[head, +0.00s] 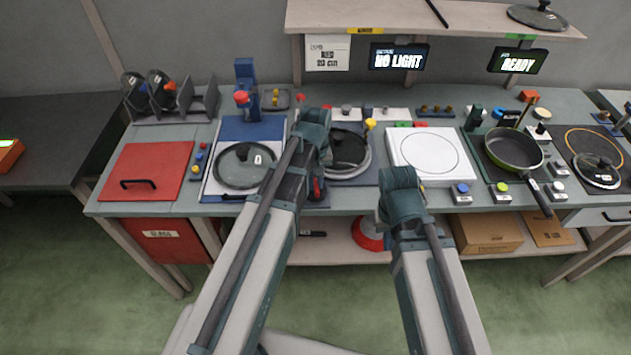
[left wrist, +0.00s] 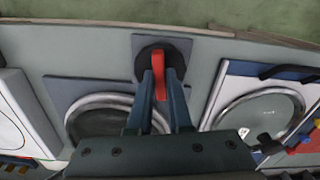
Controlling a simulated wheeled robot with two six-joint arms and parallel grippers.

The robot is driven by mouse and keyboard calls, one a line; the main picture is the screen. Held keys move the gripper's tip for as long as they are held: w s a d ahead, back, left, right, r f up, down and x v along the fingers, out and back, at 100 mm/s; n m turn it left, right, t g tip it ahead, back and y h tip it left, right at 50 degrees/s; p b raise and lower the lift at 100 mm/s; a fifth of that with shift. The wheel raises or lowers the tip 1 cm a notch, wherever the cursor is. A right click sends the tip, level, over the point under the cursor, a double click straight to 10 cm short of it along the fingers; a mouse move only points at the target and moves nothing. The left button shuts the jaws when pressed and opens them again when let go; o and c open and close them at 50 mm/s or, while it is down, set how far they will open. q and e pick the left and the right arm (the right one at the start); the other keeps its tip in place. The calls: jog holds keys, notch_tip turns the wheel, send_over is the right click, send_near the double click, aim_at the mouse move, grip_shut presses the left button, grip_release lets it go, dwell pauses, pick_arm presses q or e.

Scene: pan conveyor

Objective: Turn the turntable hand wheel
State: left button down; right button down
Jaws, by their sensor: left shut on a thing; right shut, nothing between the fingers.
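The hand wheel is a red grip on a round black hub (left wrist: 143,66), set on a small dark plate in the left wrist view. My left gripper (left wrist: 160,80) is shut on its red handle (left wrist: 159,64), with one finger on each side. In the head view my left gripper (head: 319,172) reaches down there, and the arm hides most of the wheel. The turntable (head: 349,148), a dark disc in a metal ring, lies just behind it and also shows in the left wrist view (left wrist: 85,104). My right gripper (head: 402,208) is shut and empty, its fingertips hard to see, in front of the white panel.
A glass lid (head: 238,170) lies on the blue-and-white station to the left, beside a red cover (head: 140,172). A white panel (head: 432,168) and a green pan (head: 512,148) are to the right. A shelf (head: 400,18) with signs hangs at the back.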

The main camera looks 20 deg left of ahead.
aim_at(315, 184)
pick_arm(q)
jog(key=c, duration=0.8)
grip_release()
jog(key=shift+c, duration=0.2)
jog(key=shift+r, duration=0.15)
notch_tip(315, 184, up, 14)
jog(key=p, duration=1.3)
jog(key=shift+f+p, duration=0.25)
jog(key=shift+p, duration=0.15)
